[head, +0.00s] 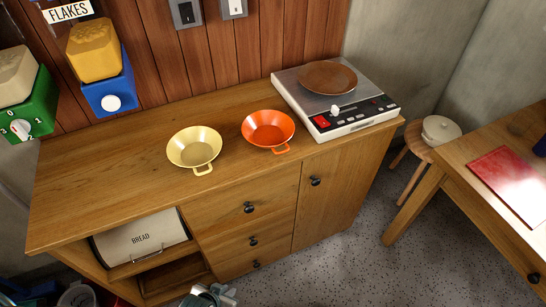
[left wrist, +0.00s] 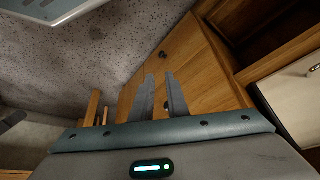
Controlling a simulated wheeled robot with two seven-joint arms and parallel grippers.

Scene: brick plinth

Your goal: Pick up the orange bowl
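The orange bowl (head: 268,129) stands upright on the wooden cabinet top (head: 100,165), with a small loop handle at its front. It looks empty. My left gripper (head: 229,293) is low at the bottom edge of the head view, in front of the cabinet and well below the bowl. In the left wrist view its two grey fingers (left wrist: 160,76) are apart with nothing between them, facing the cabinet's drawer fronts. The bowl does not show in the left wrist view. My right gripper is not in view.
A yellow bowl (head: 194,147) stands just left of the orange one. A scale (head: 340,120) with a brown plate (head: 327,77) is to its right. A bread bin (head: 140,240) sits in the cabinet's open shelf. The cabinet top is clear at left.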

